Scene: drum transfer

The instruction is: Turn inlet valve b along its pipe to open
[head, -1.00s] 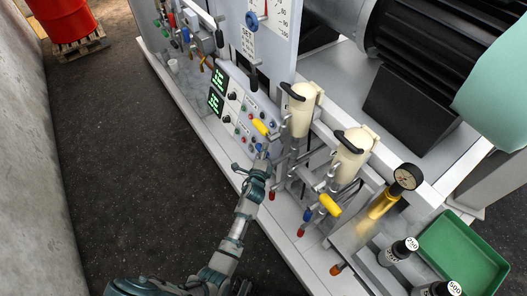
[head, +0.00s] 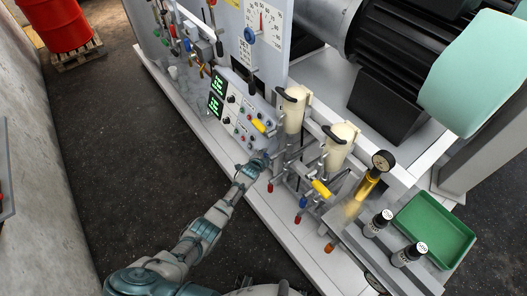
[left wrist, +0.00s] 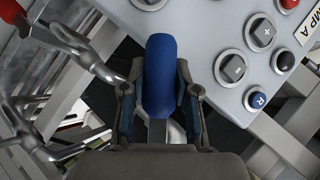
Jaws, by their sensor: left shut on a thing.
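My left gripper (head: 264,159) is at the pipework just below the control panel, its arm coming in from the lower left. In the left wrist view, its two fingers (left wrist: 158,100) are shut around a blue valve handle (left wrist: 159,65), one on each side. The handle's top stands out past the fingertips, and a metal stem shows below it. I cannot read a label naming this valve. In the head view the gripper mostly hides the handle. My right gripper is not in view.
Yellow handles (head: 321,188) and another blue handle (head: 303,202) are close by on the pipes. The button panel (left wrist: 225,35) is right beside my fingers. A chrome pipe (left wrist: 85,55) runs at their left. A green tray (head: 435,230) is at right; the dark floor (head: 110,130) is clear.

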